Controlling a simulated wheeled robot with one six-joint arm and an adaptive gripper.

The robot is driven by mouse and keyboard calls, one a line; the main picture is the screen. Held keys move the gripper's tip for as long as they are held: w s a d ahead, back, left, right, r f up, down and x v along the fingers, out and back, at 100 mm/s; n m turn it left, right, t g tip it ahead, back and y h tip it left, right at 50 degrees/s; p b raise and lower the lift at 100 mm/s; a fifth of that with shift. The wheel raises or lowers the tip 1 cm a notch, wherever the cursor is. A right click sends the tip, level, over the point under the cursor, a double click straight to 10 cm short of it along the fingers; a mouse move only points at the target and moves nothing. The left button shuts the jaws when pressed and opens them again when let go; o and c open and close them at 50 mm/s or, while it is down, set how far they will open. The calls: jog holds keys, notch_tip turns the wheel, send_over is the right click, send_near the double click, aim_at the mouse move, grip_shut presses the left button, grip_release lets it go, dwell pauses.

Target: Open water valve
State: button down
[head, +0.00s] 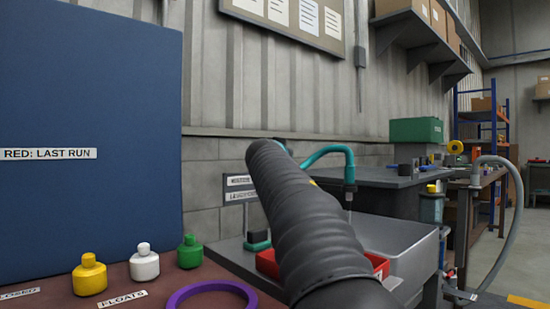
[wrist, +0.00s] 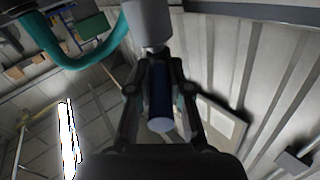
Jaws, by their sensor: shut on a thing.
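A teal curved spout (head: 328,152) rises behind my arm in the head view, with a dark nozzle pointing down over a grey sink (head: 400,245). A thin pale line hangs below the nozzle, like a thin stream of water. The teal spout (wrist: 85,55) also shows at upper left in the wrist view. My gripper (wrist: 160,68) is shut on a dark blue handle (wrist: 160,95), which lies between its fingers and has a pale round end. A grey block (wrist: 148,22) sits just beyond the fingertips. In the head view my dark arm hides the gripper and the handle.
Yellow, white and green bottles (head: 145,262) and a purple ring (head: 212,290) stand on the near left bench beside a blue panel (head: 90,130). A green box (head: 416,130) and a grey hose (head: 510,190) are at right.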

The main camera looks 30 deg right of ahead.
jog(key=shift+s+d+r+n+t+y+p, duration=0.1)
jog(key=shift+d+n+t+y+p, duration=0.1)
jog(key=shift+n+t+y+p, duration=0.45)
jog(key=shift+s+d+r+n+t+y+p, duration=0.1)
jog(key=shift+d+n+t+y+p, duration=0.2)
jog(key=shift+y+p, duration=0.6)
jog(key=shift+s+d+r+n+t+y+p, duration=0.1)
jog(key=shift+d+n+t+y+p, duration=0.15)
jog(key=shift+n+y+p, duration=0.8)
jog(key=shift+s+d+f+n+t+y+p, duration=0.15)
jog(key=shift+t+y+p, duration=0.15)
jog(key=shift+p, duration=1.5)
jog(key=shift+d+r+n+t+y+p, duration=0.25)
jog(key=shift+n+y+p, duration=0.35)
jog(key=shift+p, duration=0.85)
jog(key=shift+f+y, duration=0.15)
jog(key=shift+y, duration=0.25)
jog(key=shift+f, duration=0.25)
jog(key=c, duration=1.1)
grip_release()
jog(key=shift+a, duration=0.1)
jog(key=shift+s, duration=0.15)
